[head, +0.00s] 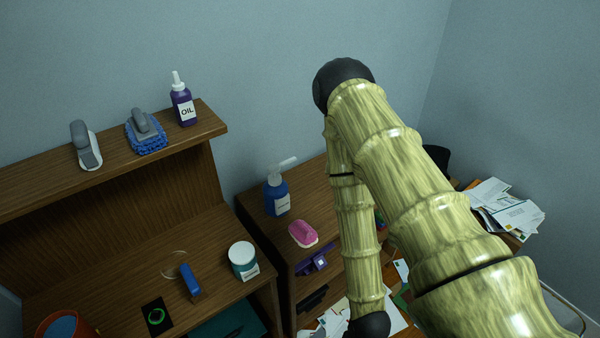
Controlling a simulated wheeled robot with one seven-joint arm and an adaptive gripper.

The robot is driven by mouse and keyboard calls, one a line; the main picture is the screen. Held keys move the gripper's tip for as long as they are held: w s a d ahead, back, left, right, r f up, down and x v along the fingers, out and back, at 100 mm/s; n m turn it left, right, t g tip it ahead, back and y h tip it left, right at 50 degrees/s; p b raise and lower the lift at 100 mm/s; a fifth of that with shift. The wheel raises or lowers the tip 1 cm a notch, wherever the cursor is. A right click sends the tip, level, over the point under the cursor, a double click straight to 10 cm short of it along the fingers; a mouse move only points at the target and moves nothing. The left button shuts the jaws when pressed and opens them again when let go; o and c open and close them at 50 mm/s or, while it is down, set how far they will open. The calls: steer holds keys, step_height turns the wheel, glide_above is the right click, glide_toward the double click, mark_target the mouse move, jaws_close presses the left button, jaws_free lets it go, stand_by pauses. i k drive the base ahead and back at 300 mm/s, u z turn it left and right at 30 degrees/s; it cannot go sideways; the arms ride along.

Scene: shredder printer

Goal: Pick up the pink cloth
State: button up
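A small pink item (303,233), the only pink thing I see, lies on top of the brown wooden cabinet (248,206) in the middle of the head view. It has a pale lower edge and rounded ends. It is too small to tell for sure that it is cloth. My arm crosses the right half of the view and bends down just right of the pink item. My gripper is outside the picture, so its state and what it holds are hidden.
A white-lidded tub (243,260) and a blue-handled item (190,280) sit on the desk to the left. Papers (508,210) lie at right.

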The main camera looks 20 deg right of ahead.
mark_target(304, 234)
steer(key=u, duration=1.9)
steer(key=k, duration=1.05)
steer(key=z, duration=1.3)
steer(key=i, duration=0.5)
